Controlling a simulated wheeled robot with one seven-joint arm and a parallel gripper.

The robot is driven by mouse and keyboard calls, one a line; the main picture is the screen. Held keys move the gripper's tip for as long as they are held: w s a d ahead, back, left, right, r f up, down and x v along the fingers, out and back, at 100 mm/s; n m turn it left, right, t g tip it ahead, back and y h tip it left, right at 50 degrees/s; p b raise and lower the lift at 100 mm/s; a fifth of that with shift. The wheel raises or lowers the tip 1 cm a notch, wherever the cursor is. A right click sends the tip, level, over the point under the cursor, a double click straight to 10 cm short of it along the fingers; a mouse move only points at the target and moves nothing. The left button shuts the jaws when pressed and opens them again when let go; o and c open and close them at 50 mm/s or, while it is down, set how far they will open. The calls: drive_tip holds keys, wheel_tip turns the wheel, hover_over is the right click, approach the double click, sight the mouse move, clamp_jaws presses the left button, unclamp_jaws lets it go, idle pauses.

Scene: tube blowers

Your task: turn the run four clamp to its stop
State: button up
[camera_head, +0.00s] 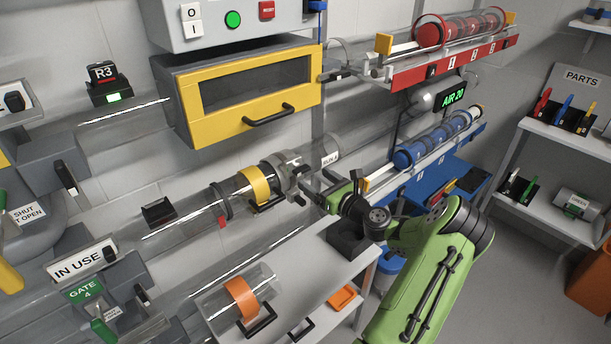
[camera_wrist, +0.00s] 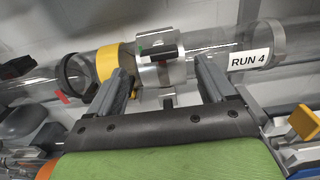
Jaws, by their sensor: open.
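The run four clamp (camera_wrist: 163,74) is a silvery collar around the clear tube, beside the RUN 4 label (camera_wrist: 249,60) in the wrist view. A dark lever (camera_wrist: 152,52) lies across its front, with a small green mark near its left end. In the head view the clamp (camera_head: 297,172) is right of the yellow band (camera_head: 256,184), partly hidden by my gripper. My gripper (camera_wrist: 161,66) is open, one finger left of the collar and one right of it. The jaws are apart, and I cannot tell whether either finger touches the lever.
A yellow-framed box (camera_head: 240,92) hangs above the tube. A grey bench (camera_head: 350,262) stands below with a clear piece with an orange band (camera_head: 241,298). Blue and red ball racks are at right. Another tube with a dark ring (camera_wrist: 74,72) continues left.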

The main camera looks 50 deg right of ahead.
sight(305, 172)
drive_tip(key=w, duration=0.5)
drive_tip(key=shift+w+d, duration=0.1)
drive_tip(key=shift+d, duration=0.15)
drive_tip(key=shift+c, duration=0.3)
drive_tip(key=c, duration=1)
